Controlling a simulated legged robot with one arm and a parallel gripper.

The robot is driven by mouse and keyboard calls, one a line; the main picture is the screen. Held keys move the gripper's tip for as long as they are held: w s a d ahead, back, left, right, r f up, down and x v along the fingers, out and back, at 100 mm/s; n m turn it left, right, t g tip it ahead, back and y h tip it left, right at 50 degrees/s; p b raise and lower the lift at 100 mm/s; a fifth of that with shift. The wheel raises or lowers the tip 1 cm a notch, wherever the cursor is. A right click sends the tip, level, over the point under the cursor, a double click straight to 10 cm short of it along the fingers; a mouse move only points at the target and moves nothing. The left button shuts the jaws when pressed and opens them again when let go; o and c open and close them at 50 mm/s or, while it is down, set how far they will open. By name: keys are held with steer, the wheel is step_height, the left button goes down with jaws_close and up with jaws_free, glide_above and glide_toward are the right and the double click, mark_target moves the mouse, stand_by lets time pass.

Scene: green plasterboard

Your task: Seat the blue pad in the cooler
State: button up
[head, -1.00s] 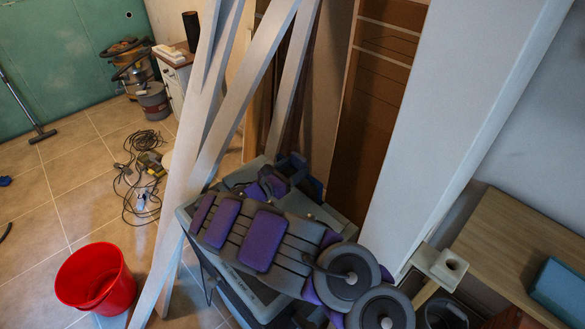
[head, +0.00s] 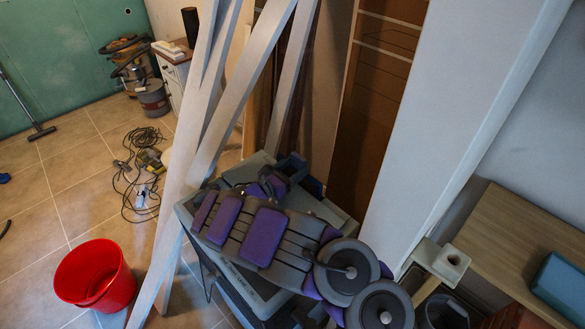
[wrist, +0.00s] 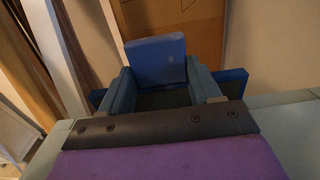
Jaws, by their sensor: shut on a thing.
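The blue pad (wrist: 157,61) stands upright in the wrist view, held between the two fingers of my gripper (wrist: 159,72). In the head view, my gripper (head: 276,180) is over the cooler (head: 236,174), at its far side, partly covered by my own arm. The cooler is a grey-blue box with a pale top. A pale surface, seemingly the cooler top (wrist: 278,113), spreads on both sides below my gripper in the wrist view. The pad's lower edge and any contact with the cooler are hidden.
White beams (head: 238,95) lean close to the cooler's left side. A brown panel (head: 378,90) and a white board (head: 455,110) stand behind it. A red bucket (head: 95,277) is on the floor at left. A wooden bench (head: 520,245) holds a teal block (head: 560,285) at right.

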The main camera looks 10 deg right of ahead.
steer(key=shift+f+b, duration=0.55)
steer(key=shift+f, duration=0.35)
steer(key=o, duration=1.3)
steer(key=shift+c, duration=0.2)
steer(key=p+v, duration=0.3)
steer(key=v, duration=1.3)
steer(key=shift+a+f, duration=0.1)
steer(key=shift+a, duration=0.25)
steer(key=shift+s+a+p, duration=0.2)
steer(key=shift+s+p, duration=0.1)
steer(key=shift+s, duration=0.1)
steer(key=shift+a, duration=0.1)
steer(key=shift+s, duration=0.1)
